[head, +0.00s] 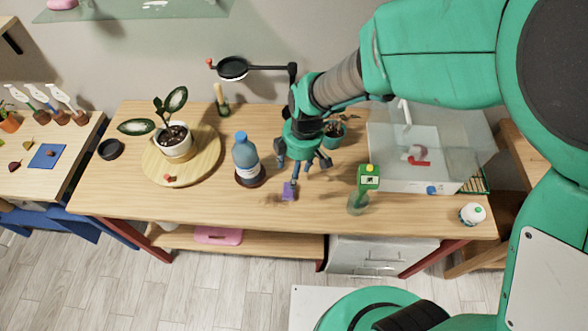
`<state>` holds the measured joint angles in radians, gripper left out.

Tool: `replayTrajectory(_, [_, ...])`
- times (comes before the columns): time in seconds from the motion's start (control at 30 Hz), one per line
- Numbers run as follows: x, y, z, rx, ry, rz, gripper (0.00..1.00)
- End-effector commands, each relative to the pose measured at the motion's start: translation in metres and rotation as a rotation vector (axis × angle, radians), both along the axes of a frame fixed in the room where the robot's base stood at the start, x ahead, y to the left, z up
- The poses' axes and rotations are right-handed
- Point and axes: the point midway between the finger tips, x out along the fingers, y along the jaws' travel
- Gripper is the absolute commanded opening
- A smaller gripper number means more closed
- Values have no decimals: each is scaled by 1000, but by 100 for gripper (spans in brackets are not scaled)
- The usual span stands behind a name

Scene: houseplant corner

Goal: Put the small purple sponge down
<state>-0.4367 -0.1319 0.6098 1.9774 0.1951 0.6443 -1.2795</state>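The small purple sponge (289,191) shows in the head view near the front middle of the wooden table. It is just below my gripper (304,166), which points down from above. The gripper's fingers look spread apart, wider than the sponge. The sponge is at the tip of one finger, not visibly clamped between the fingers. It looks to be on the tabletop, but I cannot tell whether a finger touches it.
A blue bottle (246,161) stands left of the sponge, and a green-topped bottle (365,186) stands right. A potted plant (174,141) sits on a round board (208,162). A clear tank (388,168) is at right. The front left of the table (130,195) is free.

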Motion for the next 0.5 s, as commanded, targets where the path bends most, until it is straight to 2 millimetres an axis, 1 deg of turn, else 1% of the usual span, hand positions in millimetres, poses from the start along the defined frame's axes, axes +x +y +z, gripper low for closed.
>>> replayTrajectory(0.37, [0, 0, 0, 0, 0, -1, 58])
replayTrajectory(0.5, [1, -4, 8, 3, -7, -22, 58])
